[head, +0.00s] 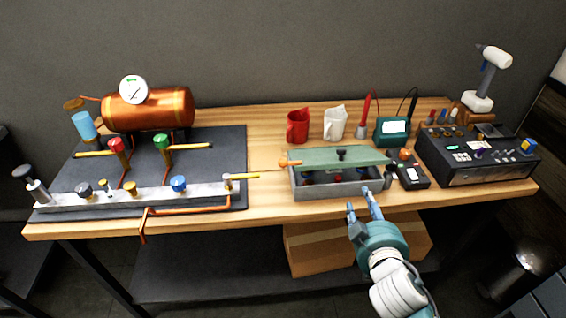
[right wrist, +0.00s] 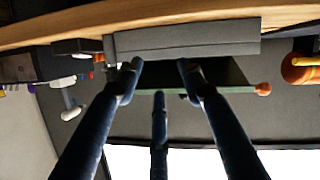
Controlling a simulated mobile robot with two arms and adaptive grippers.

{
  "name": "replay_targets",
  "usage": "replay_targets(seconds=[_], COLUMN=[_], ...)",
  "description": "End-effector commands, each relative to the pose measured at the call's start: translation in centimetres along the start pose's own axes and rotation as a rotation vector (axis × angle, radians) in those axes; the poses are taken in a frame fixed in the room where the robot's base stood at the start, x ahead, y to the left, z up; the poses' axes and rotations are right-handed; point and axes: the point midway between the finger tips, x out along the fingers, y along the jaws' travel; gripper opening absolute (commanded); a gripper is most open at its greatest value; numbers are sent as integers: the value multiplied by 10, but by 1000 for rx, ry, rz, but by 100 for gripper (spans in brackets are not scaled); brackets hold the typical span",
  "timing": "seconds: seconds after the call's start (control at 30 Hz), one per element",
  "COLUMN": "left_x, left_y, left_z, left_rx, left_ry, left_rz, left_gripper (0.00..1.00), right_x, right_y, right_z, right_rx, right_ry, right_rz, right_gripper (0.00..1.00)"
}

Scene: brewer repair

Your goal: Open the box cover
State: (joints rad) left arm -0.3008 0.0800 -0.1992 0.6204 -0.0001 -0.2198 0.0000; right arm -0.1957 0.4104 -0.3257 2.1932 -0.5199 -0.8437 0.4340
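The grey box (head: 338,190) stands near the front edge of the workbench. Its green cover (head: 330,157) sits over the back part, and a gap along the front shows small coloured items inside. An orange knob (head: 289,160) sticks out at the cover's left end. My right gripper (head: 361,204) is in front of the box's right half, fingers apart, with nothing seen between them. In the right wrist view the scene is upside down; the box wall (right wrist: 190,42) and cover (right wrist: 233,76) show beyond the spread fingers (right wrist: 158,72). Contact cannot be told. My left gripper is out of view.
A black meter (head: 411,173) stands close to the box's right, with a black control unit (head: 478,160) beyond. A red jug (head: 298,126), white jug (head: 335,123) and green soldering station (head: 392,131) stand behind. The copper boiler (head: 150,108) assembly fills the left. A cardboard box (head: 310,250) is underneath.

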Motion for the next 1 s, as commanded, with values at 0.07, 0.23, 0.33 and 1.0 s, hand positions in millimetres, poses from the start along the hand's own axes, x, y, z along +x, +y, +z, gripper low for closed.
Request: replay_targets(seconds=[0.07, 0.23, 0.33, 1.0], left_x=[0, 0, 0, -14], left_y=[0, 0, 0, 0], left_z=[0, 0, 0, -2], left_rx=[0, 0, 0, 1], left_ry=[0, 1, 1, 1], left_rz=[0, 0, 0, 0], left_gripper=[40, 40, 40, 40], right_x=[8, -13, -13, 49], right_y=[9, -41, -72, -113], right_z=[-92, -210, -203, -141], right_rx=[-95, -448, -689, -1063], right_ry=[287, 793, 878, 739], right_rz=[5, -204, -380, -649], right_gripper=[39, 39, 39, 39])
